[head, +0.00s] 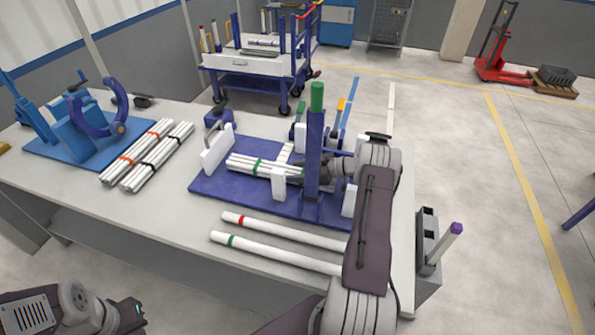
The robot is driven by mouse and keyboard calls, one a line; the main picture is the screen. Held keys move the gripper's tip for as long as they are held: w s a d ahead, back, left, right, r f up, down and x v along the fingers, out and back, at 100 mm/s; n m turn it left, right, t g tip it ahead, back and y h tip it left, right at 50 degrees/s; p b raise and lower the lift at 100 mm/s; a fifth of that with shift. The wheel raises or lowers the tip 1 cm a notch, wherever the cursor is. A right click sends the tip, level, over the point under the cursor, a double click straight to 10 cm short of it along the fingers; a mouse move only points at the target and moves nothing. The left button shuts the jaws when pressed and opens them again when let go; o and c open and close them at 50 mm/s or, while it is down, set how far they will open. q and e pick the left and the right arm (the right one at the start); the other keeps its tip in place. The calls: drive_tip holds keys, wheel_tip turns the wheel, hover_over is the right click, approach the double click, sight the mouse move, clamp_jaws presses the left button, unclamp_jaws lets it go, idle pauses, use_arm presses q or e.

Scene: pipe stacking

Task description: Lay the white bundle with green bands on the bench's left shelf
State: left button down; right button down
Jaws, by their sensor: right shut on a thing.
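The white bundle with green bands (245,164) lies level at the blue fixture (215,184), between its white uprights. My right gripper (312,174) is at the bundle's right end and shut on it. A blue post with a green top (317,97) hides part of the gripper and of that end. I cannot tell whether the bundle rests on the fixture or hangs just above it. My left gripper (134,314) is low at the bottom left, away from the bundle, and its jaws are unclear. The bench (190,222) has a bare top here; no separate left shelf stands out.
Bundles with orange bands (137,153) and black bands (158,157) lie side by side at left. Loose pipes with red (285,231) and green (270,251) bands lie in front of the fixture.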

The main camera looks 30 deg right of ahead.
drive_tip(key=shift+c, duration=2.4)
unclamp_jaws()
